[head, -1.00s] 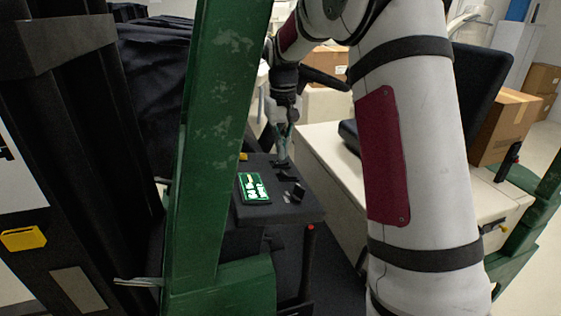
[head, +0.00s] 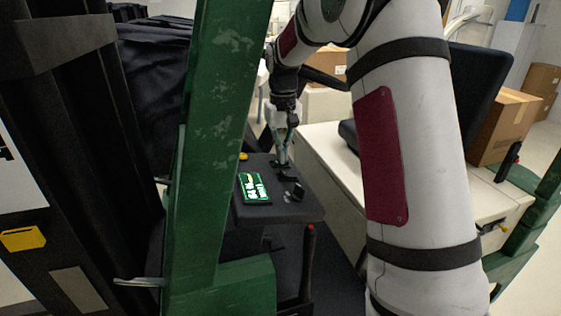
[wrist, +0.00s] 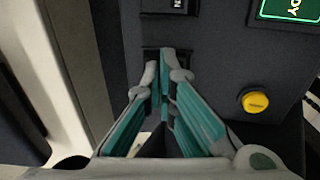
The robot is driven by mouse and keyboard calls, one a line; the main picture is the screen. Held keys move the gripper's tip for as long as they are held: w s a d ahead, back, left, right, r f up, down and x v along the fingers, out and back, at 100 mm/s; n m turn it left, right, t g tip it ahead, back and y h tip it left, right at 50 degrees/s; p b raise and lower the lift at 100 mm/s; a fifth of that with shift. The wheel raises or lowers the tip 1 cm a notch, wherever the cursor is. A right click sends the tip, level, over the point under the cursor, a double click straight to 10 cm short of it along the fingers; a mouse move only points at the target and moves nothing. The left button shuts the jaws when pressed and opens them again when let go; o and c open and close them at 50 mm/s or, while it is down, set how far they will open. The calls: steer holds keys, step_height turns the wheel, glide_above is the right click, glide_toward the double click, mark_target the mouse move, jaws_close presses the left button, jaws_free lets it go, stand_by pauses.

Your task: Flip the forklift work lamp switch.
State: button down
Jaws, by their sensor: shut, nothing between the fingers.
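A dark forklift console (head: 265,215) stands beyond the green post in the head view. My gripper (head: 282,161) points down at the console's far edge. In the wrist view my gripper (wrist: 165,58) is shut and empty, fingertips together. The tips lie over a dark switch housing (wrist: 150,52) and hide part of it; I cannot tell whether they touch it. A second black switch (wrist: 180,5) with a partly visible white marking sits at the top edge of the wrist view. No lamp label is readable, so I cannot tell which is the work lamp switch.
A lit green display (head: 254,187) and a yellow button (wrist: 255,101) are on the console. The green post (head: 210,130) stands close on the left.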

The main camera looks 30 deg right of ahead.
steer(key=shift+f, duration=0.3)
steer(key=shift+r, duration=3.5)
